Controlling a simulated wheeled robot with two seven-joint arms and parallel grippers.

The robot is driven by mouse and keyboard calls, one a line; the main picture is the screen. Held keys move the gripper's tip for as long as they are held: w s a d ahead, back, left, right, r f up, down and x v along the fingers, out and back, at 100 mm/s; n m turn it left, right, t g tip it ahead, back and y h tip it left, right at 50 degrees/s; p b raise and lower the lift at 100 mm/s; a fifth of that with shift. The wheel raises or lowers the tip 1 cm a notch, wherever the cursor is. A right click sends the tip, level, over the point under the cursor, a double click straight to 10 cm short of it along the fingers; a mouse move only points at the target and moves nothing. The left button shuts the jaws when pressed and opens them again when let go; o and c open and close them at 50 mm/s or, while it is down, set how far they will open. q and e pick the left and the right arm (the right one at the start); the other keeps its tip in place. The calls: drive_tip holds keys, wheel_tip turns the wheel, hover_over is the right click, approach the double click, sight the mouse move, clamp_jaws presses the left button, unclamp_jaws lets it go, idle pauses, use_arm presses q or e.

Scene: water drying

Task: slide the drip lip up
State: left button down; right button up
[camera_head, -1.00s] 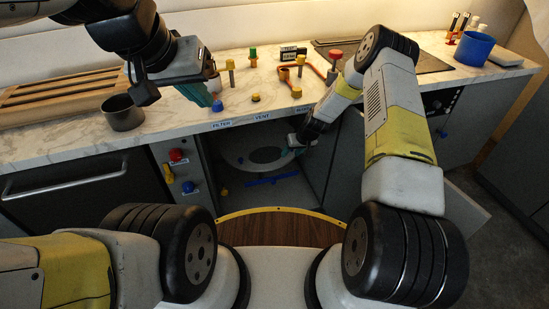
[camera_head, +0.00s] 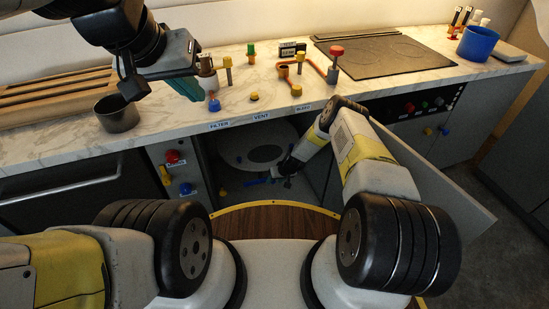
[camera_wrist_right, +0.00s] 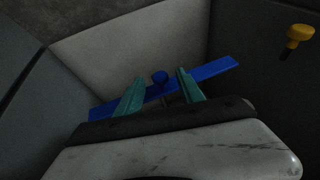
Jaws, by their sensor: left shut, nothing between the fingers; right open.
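My left gripper (camera_head: 190,90) is shut and empty above the counter.
The cabinet's open door (camera_head: 425,180) stands right of my right arm. A yellow knob (camera_wrist_right: 300,35) sits at the right wrist view's upper right. Small fittings, a dark cup (camera_head: 117,119) and a blue bucket (camera_head: 478,43) stand on the counter (camera_head: 60,149).

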drive_tip(key=shift+w+a+f, duration=0.1)
drive_tip(key=shift+f, duration=0.3)
drive_tip(key=shift+c, duration=0.3)
clamp_jaws()
